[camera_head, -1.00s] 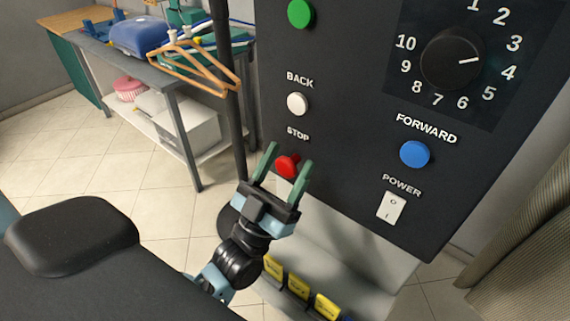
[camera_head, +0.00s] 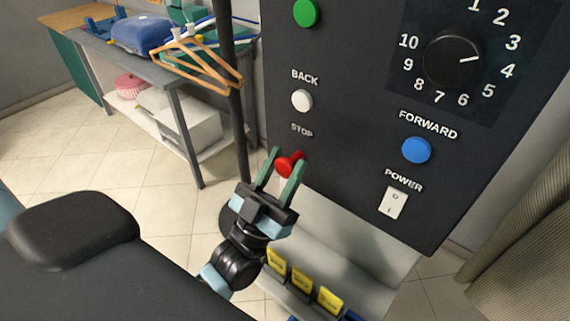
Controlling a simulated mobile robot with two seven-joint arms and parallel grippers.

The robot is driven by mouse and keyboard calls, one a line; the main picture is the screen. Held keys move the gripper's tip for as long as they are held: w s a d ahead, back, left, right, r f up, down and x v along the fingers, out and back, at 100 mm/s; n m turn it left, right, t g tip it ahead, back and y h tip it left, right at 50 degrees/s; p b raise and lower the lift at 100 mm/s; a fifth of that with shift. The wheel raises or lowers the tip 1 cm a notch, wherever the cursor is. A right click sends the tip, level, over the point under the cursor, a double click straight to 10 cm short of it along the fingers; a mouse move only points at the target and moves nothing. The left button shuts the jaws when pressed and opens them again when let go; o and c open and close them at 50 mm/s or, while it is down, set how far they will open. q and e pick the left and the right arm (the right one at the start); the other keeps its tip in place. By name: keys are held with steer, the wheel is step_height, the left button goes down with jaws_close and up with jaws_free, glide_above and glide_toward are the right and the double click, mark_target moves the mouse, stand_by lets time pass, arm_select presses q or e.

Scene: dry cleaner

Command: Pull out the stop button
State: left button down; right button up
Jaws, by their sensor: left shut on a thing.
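The red stop button (camera_head: 288,164) sits low on the left part of the dark control panel, under the STOP label. My left gripper (camera_head: 285,167) comes up from below, with its two green fingers on either side of the red button. The fingers are closed on the button. A bit of red shows at the button's upper right, near the panel face. My right gripper is not in view.
The panel (camera_head: 350,150) also carries a white BACK button (camera_head: 301,101), a green button (camera_head: 306,12), a blue FORWARD button (camera_head: 416,150), a POWER switch (camera_head: 393,203) and a numbered dial (camera_head: 453,60). Yellow-labelled pedals (camera_head: 302,283) lie below. A dark pole (camera_head: 232,80) stands left.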

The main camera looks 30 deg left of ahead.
arm_select(q)
steer(key=c, duration=1.3)
jaws_free()
steer(key=o, duration=0.4)
steer(key=shift+s, duration=0.1)
steer(key=shift+c, duration=0.2)
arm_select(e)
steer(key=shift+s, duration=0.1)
arm_select(q)
steer(key=shift+f, duration=0.1)
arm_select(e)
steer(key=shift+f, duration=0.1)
arm_select(q)
steer(key=shift+s+f, duration=0.15)
steer(key=shift+f, duration=0.1)
steer(key=b+v, duration=0.2)
steer(key=v, duration=0.5)
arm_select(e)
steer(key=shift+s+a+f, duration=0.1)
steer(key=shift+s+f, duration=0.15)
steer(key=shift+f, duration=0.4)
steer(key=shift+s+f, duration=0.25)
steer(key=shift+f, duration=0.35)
arm_select(q)
steer(key=shift+s+r, duration=0.1)
steer(key=shift+s, duration=0.05)
